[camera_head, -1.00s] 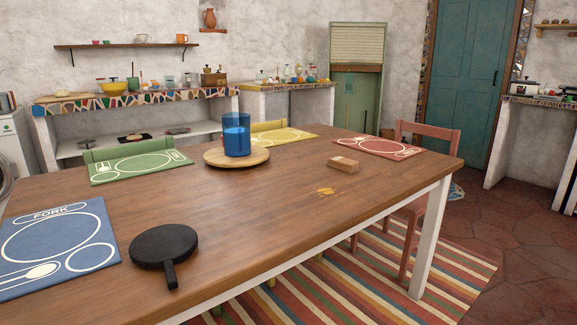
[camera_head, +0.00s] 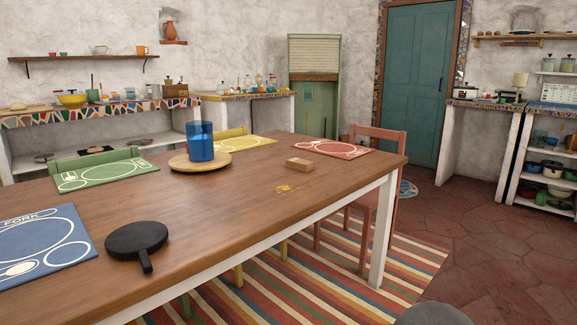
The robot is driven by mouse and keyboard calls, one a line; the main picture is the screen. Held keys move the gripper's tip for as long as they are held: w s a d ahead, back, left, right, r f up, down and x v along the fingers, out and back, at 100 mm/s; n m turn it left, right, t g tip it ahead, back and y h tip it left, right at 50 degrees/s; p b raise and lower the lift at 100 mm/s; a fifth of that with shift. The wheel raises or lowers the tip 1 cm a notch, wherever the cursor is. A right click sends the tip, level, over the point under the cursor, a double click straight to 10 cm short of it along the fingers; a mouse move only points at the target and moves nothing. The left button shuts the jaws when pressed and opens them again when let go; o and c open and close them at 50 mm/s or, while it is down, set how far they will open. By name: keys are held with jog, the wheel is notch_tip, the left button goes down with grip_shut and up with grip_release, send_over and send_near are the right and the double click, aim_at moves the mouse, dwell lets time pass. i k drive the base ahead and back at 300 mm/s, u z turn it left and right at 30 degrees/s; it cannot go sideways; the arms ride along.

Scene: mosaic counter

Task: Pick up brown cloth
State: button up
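I cannot make out a brown cloth for certain in this view. A small light-brown block (camera_head: 299,163) lies on the wooden table (camera_head: 200,215) near its right end; from here I cannot tell what it is made of. A yellowish-brown spill or stain (camera_head: 284,188) is on the tabletop just in front of the block. My gripper is not in view.
On the table are a black pan (camera_head: 136,237), a blue cup (camera_head: 200,142) on a round wooden board (camera_head: 197,162), and several placemats. A red chair (camera_head: 376,165) stands at its right end. Tiled floor (camera_head: 445,235) is open to the right.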

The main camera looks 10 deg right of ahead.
aim_at(302, 165)
jog(key=z, duration=0.75)
jog(key=i, duration=2)
jog(key=u, duration=0.4)
